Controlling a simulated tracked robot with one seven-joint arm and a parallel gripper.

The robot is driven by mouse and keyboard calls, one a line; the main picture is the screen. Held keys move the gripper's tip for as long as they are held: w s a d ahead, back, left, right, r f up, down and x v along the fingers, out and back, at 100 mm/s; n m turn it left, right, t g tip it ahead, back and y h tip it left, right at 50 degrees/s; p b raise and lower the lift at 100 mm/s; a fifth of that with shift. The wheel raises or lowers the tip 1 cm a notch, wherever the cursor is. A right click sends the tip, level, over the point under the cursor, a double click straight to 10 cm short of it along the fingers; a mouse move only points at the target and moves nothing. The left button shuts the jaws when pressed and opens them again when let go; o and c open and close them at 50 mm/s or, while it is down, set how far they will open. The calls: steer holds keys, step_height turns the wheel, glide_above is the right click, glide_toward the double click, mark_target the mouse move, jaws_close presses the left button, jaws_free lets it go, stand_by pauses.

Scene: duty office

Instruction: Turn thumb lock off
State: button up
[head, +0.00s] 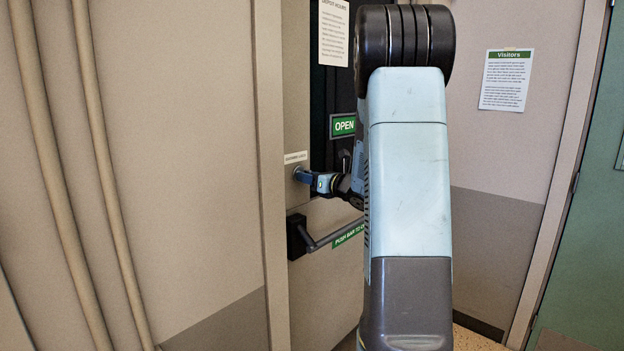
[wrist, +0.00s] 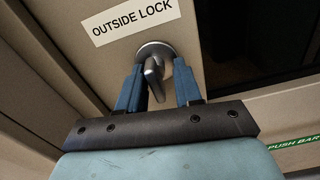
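The thumb lock (wrist: 153,72) is a grey metal turn piece on a round plate, below a white "OUTSIDE LOCK" label (wrist: 130,19) in the wrist view. The turn piece looks slightly tilted off upright. My gripper (wrist: 159,68) is open, with one blue finger on each side of the turn piece. A gap shows on the right side; the left finger is close to it, and I cannot tell whether it touches. In the head view my gripper (head: 302,175) is at the door, just below the label (head: 295,157); the lock is mostly hidden there.
A push bar (head: 330,236) with a dark end bracket crosses the door below my gripper. An "OPEN" sign (head: 343,125) hangs on the dark door window. My arm hides the middle of the head view. Pipes (head: 62,170) run up the left wall.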

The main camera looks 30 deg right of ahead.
steer(key=shift+a, duration=0.1)
steer(key=v, duration=0.9)
stand_by(0.6)
steer(key=shift+r, duration=0.15)
steer(key=shift+a, duration=0.1)
steer(key=s+a+r+m+g+h, duration=0.25)
steer(key=m+h, duration=0.25)
steer(key=m, duration=0.6)
steer(key=s+a+r+m+g+h, duration=0.1)
steer(key=s+a+r+m+h, duration=0.3)
steer(key=m, duration=0.6)
steer(key=s+a+f+m+g+y, duration=0.1)
steer(key=s+a+f+m+g, duration=0.1)
steer(key=s+a+m, duration=0.3)
steer(key=s+a+f+m+g+y, duration=0.1)
steer(key=s+a+m, duration=0.4)
steer(key=s, duration=0.6)
steer(key=s+a+f+m+g, duration=0.3)
steer(key=s+a+m+g, duration=0.2)
steer(key=s+m, duration=0.2)
steer(key=shift+s+a+y, duration=0.2)
steer(key=shift+s+y, duration=0.2)
steer(key=shift+s, duration=0.05)
